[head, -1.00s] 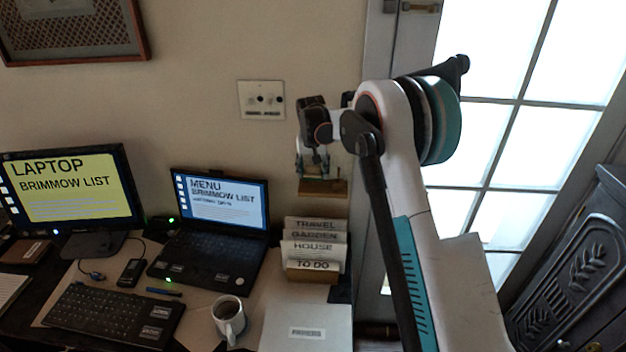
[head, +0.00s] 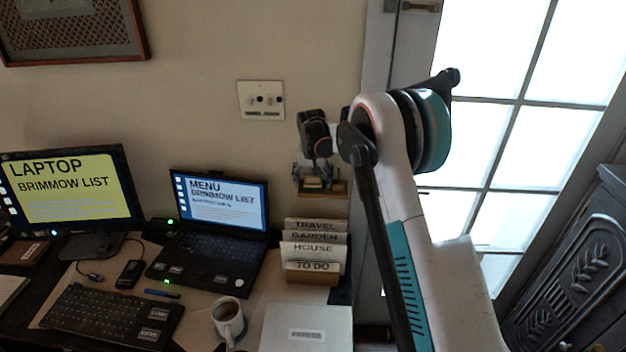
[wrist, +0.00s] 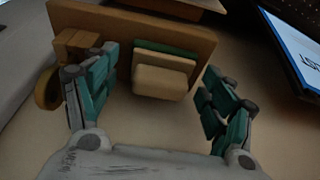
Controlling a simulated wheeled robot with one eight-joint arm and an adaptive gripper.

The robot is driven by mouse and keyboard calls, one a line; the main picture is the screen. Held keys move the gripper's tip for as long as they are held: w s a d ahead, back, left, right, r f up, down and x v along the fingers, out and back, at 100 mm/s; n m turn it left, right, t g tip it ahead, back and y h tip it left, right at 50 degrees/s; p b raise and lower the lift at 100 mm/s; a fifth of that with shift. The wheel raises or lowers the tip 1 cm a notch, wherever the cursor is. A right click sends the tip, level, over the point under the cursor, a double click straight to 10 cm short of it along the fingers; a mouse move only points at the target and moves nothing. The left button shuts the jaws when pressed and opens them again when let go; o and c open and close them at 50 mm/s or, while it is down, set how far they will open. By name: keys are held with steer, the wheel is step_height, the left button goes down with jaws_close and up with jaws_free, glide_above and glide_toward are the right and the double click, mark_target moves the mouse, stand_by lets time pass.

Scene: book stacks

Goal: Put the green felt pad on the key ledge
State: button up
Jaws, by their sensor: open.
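The key ledge (wrist: 195,38) is a brown wooden board on the wall; in the head view the ledge (head: 336,188) sits right of the laptop. The green felt pad shows as a narrow green strip (wrist: 170,47) in the wrist view, against the ledge. Tan block-like pieces (wrist: 160,80) cover most of it; whether they are joined to it I cannot tell. My gripper (wrist: 158,66) is open, its teal fingers spread on either side of these pieces, with a visible gap on the right. In the head view my gripper (head: 314,172) is just above the ledge.
Small wooden blocks (wrist: 75,44) and a round wooden piece (wrist: 47,90) are by the ledge's left end in the wrist view. A letter rack (head: 313,252) stands below the ledge. The laptop (head: 213,225) and a mug (head: 228,320) are on the desk. A switch plate (head: 261,100) is on the wall.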

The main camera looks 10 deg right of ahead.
steer(key=shift+r, duration=0.1)
steer(key=d+p+v, duration=0.1)
steer(key=p+v, duration=0.1)
steer(key=v, duration=1)
steer(key=s+a+r+n+t, duration=0.1)
steer(key=s+r, duration=0.6)
steer(key=s, duration=0.4)
steer(key=s+r+n+t, duration=0.1)
steer(key=s+r, duration=0.6)
steer(key=s, duration=0.4)
steer(key=s+f+t, duration=0.1)
steer(key=s+f, duration=0.2)
steer(key=s, duration=0.9)
steer(key=s+f+n+t+y, duration=0.1)
steer(key=s+f, duration=0.2)
steer(key=s, duration=0.9)
steer(key=shift+s+a+f+n, duration=0.25)
steer(key=shift+a+f+n, duration=0.05)
steer(key=shift+f, duration=0.1)
steer(key=shift+d, duration=0.1)
